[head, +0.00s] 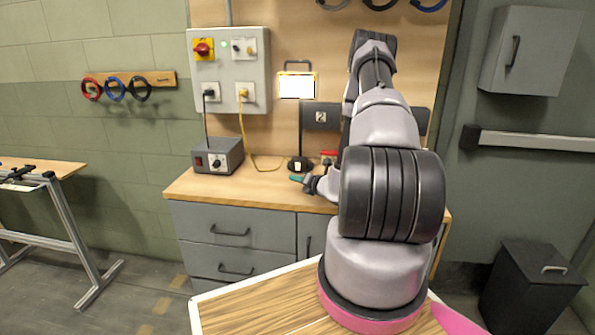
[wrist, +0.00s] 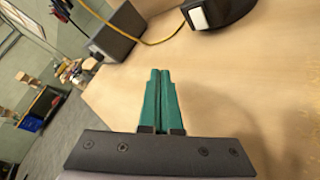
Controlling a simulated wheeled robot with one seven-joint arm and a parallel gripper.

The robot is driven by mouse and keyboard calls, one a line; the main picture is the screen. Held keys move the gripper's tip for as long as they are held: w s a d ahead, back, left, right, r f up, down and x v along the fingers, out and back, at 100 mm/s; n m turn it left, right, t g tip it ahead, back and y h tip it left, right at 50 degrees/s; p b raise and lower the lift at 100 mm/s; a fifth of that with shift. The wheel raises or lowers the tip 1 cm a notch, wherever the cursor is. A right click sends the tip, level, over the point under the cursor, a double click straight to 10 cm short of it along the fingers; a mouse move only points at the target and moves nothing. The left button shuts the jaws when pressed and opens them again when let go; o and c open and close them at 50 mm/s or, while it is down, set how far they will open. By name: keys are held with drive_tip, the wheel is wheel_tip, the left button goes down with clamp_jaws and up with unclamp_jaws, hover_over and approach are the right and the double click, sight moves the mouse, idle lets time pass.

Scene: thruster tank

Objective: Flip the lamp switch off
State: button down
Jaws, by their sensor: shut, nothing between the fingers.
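A black base (head: 306,163) stands on the wooden bench top, with a pale rocker switch (wrist: 198,19) on it at the upper right of the wrist view. A yellow cable runs to the base. A lit white lamp panel (head: 297,87) in a yellow frame shows above it. My gripper (head: 295,178) is low over the bench, in front of the base and apart from it. In the wrist view its teal fingers (wrist: 160,72) are together and empty. Which way the rocker is tipped cannot be told.
A grey box (head: 217,156) with a knob and red button stands at the bench's left. A wall panel (head: 229,70) carries a red knob, a green light and two plugged sockets. The bench top (wrist: 225,85) around my fingers is clear.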

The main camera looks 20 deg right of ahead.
sight(299, 170)
drive_tip(key=shift+w+d+f, duration=0.2)
drive_tip(key=shift+w+d, duration=0.6)
drive_tip(key=shift+w, duration=0.35)
drive_tip(key=shift+w+d+f, duration=0.15)
drive_tip(key=shift+w+d, duration=0.6)
drive_tip(key=shift+w, duration=0.4)
drive_tip(key=shift+w+d+f, duration=0.2)
drive_tip(key=shift+w+d, duration=0.6)
drive_tip(key=shift+w, duration=0.35)
drive_tip(key=shift+w+d, duration=0.1)
drive_tip(key=shift+w, duration=0.05)
drive_tip(key=shift+w+d, duration=0.15)
drive_tip(key=shift+w+d+f, duration=0.1)
drive_tip(key=shift+w+d, duration=0.05)
drive_tip(key=shift+w, duration=0.1)
drive_tip(key=shift+s, duration=0.1)
drive_tip(key=shift+s+a, duration=0.4)
drive_tip(key=shift+s, duration=0.1)
idle(0.3)
drive_tip(key=shift+s+a+r, duration=0.25)
drive_tip(key=shift+s+a, duration=0.5)
drive_tip(key=shift+s, duration=0.3)
drive_tip(key=shift+s+a+r, duration=0.2)
drive_tip(key=shift+s+a, duration=0.5)
drive_tip(key=shift+s, duration=0.3)
